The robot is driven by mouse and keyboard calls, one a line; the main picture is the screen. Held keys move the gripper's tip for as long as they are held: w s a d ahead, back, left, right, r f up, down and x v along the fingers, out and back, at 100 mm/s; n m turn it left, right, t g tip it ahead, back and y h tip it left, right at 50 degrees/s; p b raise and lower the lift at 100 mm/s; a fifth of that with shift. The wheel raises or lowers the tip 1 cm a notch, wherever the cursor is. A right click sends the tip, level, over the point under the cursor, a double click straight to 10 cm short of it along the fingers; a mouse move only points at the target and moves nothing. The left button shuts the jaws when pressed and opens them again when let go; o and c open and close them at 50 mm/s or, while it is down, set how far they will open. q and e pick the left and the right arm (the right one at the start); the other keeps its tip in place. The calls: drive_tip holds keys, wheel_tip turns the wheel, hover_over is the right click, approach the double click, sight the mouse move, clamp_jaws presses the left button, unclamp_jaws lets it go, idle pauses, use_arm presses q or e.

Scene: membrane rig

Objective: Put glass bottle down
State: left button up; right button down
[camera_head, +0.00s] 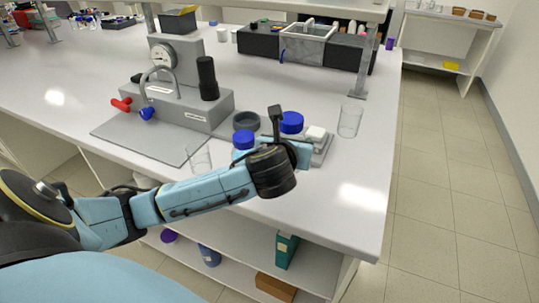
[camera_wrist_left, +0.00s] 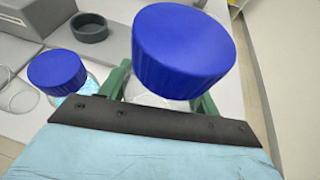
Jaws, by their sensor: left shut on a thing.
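A glass bottle with a blue cap (camera_head: 291,121) is between the fingers of my left gripper (camera_head: 299,150) near the front right of the bench. In the left wrist view the large blue cap (camera_wrist_left: 180,45) rises above the green fingers (camera_wrist_left: 163,97), which are shut around the clear glass below it. My arm hides most of the bottle's body, and I cannot tell whether its base touches the bench. A second blue-capped bottle (camera_head: 243,139) stands to the left, partly behind my arm; it also shows in the left wrist view (camera_wrist_left: 58,74). My right gripper is not in view.
A small device with a white top (camera_head: 316,133) is right beside my gripper, and an empty glass beaker (camera_head: 350,120) stands farther right. A dark grey ring-shaped dish (camera_head: 246,121) and the grey rig (camera_head: 182,105) lie behind. The bench (camera_head: 345,190) is clear at the front right.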

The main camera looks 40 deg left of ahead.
use_arm(q)
wheel_tip(320, 180, down, 3)
drive_tip(key=shift+f+b, duration=0.1)
drive_tip(key=shift+b, duration=0.25)
drive_tip(key=shift+f, duration=0.35)
wheel_tip(320, 180, down, 4)
drive_tip(key=shift+f+b, duration=0.2)
drive_tip(key=shift+b, duration=0.5)
drive_tip(key=shift+r, duration=0.1)
use_arm(e)
drive_tip(key=shift+w+d+f, duration=0.15)
drive_tip(key=shift+w+f, duration=0.3)
drive_tip(key=shift+f, duration=0.1)
drive_tip(key=shift+w+d+f, duration=0.15)
drive_tip(key=shift+w+f, duration=0.25)
drive_tip(key=shift+f, duration=0.15)
use_arm(q)
drive_tip(key=o, duration=1.1)
drive_tip(key=shift+f, duration=0.2)
use_arm(e)
drive_tip(key=shift+s, duration=0.15)
use_arm(q)
drive_tip(key=shift+r, duration=0.1)
drive_tip(key=shift+s+d+r, duration=0.2)
drive_tip(key=p+v, duration=0.2)
drive_tip(key=v, duration=0.9)
drive_tip(key=shift+s, duration=0.2)
use_arm(e)
wheel_tip(320, 180, up, 2)
drive_tip(key=shift+a+r, duration=0.1)
